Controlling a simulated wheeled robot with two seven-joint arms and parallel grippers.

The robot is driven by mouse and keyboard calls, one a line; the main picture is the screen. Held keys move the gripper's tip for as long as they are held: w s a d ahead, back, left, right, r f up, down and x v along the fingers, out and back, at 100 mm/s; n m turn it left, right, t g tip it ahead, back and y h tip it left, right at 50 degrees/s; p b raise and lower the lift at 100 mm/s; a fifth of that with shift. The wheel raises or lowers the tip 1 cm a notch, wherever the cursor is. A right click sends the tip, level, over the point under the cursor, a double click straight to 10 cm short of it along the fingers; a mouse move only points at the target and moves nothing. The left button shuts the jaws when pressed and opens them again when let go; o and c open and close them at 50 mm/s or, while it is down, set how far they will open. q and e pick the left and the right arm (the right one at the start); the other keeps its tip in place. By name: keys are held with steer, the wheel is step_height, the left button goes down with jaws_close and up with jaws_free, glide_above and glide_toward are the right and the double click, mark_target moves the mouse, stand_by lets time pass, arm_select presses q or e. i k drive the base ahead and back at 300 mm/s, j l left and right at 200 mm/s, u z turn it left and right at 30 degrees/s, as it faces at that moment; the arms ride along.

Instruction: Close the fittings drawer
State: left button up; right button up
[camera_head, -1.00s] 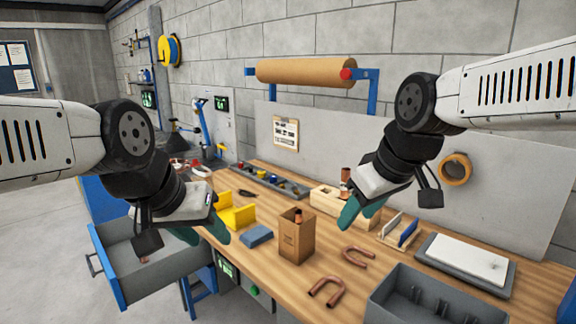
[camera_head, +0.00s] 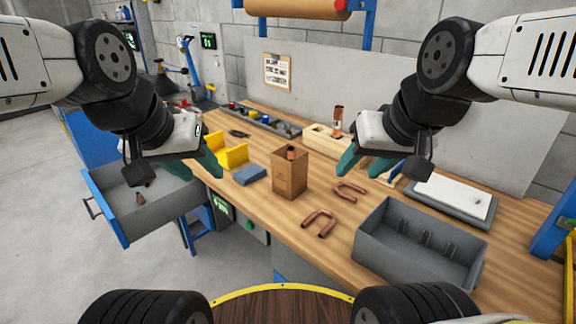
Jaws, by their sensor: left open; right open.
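The fittings drawer (camera_head: 165,212) is pulled out at the left of the bench, with a blue front (camera_head: 104,207) and a grey inside. Its handle (camera_head: 92,208) is on the left face. A small copper fitting (camera_head: 140,198) lies in it. My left gripper (camera_head: 212,162) is open and empty, with green fingers, above the drawer's back right end and the bench edge; its wrist hides part of the drawer. My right gripper (camera_head: 362,166) is open over the bench, right of the cardboard box, and I see nothing held in it.
A cardboard box (camera_head: 290,176) holding copper pieces stands mid-bench. Copper U-bends (camera_head: 320,222) lie near a grey bin (camera_head: 420,243). A yellow bracket (camera_head: 226,152) and blue block (camera_head: 250,174) sit near the left edge. The floor left of the drawer is clear.

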mark_target(130, 221)
steer(key=j+u, duration=0.65)
steer(key=j, duration=0.25)
steer(key=i+j+u, duration=0.1)
steer(key=j+u, duration=0.25)
steer(key=i+j+z, duration=0.1)
steer(key=z, duration=0.55)
